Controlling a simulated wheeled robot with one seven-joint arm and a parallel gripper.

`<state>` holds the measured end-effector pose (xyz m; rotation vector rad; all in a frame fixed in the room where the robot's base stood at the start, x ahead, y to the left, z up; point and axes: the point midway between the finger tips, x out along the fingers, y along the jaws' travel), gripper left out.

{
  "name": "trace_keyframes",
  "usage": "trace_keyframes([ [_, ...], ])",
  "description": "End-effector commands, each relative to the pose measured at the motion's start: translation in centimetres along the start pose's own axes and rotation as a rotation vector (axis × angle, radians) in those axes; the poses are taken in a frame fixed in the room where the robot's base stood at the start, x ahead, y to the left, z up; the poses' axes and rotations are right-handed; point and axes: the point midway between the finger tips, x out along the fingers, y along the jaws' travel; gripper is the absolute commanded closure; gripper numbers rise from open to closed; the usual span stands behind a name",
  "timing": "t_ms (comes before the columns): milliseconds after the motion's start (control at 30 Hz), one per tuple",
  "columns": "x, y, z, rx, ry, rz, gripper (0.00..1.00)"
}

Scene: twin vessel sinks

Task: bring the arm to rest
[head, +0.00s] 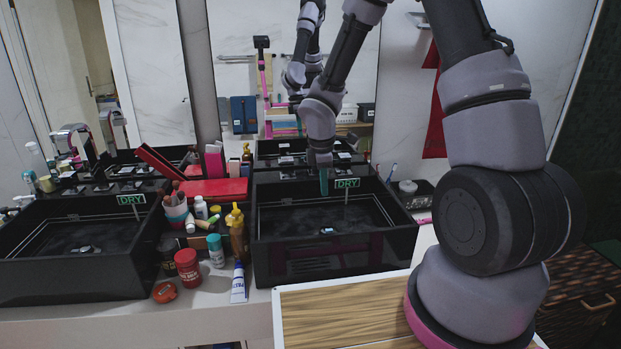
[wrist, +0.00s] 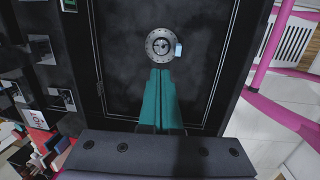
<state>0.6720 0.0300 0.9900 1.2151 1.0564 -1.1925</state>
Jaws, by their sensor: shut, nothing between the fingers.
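My gripper (head: 324,188) hangs from my arm over the back part of the right black sink (head: 290,262), its teal fingers pointing down. In the wrist view the two teal fingers (wrist: 160,74) lie together with nothing between them. Below them are the dark basin floor and a round metal drain (wrist: 158,44). A small pale blue and white item (wrist: 178,50) lies at the drain's edge, apart from the fingers. My arm is raised and bent, reaching from the right of the head view.
Another black sink (head: 70,270) stands on the left. Between the sinks are a red case (head: 212,190), a brown pump bottle (head: 236,232), a red jar (head: 187,268), a tube (head: 238,282) and other toiletries. Green DRY signs (head: 347,183) stand at both sinks. A mirror is behind.

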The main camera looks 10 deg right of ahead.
Motion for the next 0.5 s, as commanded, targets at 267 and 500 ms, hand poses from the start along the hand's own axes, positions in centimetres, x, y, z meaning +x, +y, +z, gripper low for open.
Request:
trace_keyframes([
  [267, -10.1, 0.3, 5.1, 0.417, -0.009, 0.107, 1.00],
  [500, -19.9, -3.0, 9.5, 0.913, 0.082, 0.188, 1.00],
])
